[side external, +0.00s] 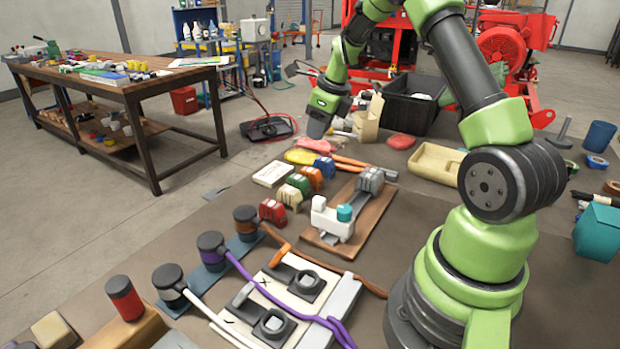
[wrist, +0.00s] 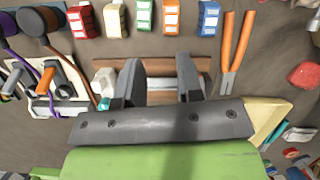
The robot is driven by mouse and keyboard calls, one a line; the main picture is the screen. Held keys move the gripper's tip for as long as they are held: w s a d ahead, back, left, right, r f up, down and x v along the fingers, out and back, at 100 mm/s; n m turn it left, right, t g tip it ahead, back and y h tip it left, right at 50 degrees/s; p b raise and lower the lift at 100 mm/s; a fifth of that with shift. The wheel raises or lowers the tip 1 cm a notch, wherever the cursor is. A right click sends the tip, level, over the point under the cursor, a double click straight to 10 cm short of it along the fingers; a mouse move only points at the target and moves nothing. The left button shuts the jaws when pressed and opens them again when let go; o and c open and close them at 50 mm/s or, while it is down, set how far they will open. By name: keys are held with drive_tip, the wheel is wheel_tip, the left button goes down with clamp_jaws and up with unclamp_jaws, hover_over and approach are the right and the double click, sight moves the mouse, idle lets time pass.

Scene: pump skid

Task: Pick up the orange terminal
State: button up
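The orange terminal (side external: 311,178) stands in a row with red (side external: 273,211), cream (side external: 289,196), green (side external: 299,184) and blue (side external: 324,167) terminals. In the wrist view the orange terminal (wrist: 171,17) is near the top edge, between green (wrist: 144,16) and blue (wrist: 208,18). My gripper (side external: 318,130) is raised above the table, beyond the row in the side view. In the wrist view my gripper (wrist: 158,68) has its two fingers apart with nothing between them; the orange terminal lies ahead of the fingertips, clear of them.
A wooden board (side external: 358,222) with a rail and a white block with a teal cap (side external: 335,218) lies beside the row. Orange-handled pliers (wrist: 236,52) lie right of the blue terminal. A black crate (side external: 412,103) stands behind. Plugs and purple, brown and white cables crowd the front.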

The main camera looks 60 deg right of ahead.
sight(310, 170)
drive_tip(key=f, duration=0.2)
drive_tip(key=d+f+m, duration=0.1)
drive_tip(key=f, duration=0.1)
drive_tip(key=w+f+m, duration=0.1)
drive_tip(key=f, duration=0.1)
drive_tip(key=shift+d+f, duration=0.1)
drive_tip(key=shift+d, duration=0.2)
drive_tip(key=shift+x, duration=2.95)
drive_tip(key=shift+d, duration=0.1)
drive_tip(key=c, duration=0.6)
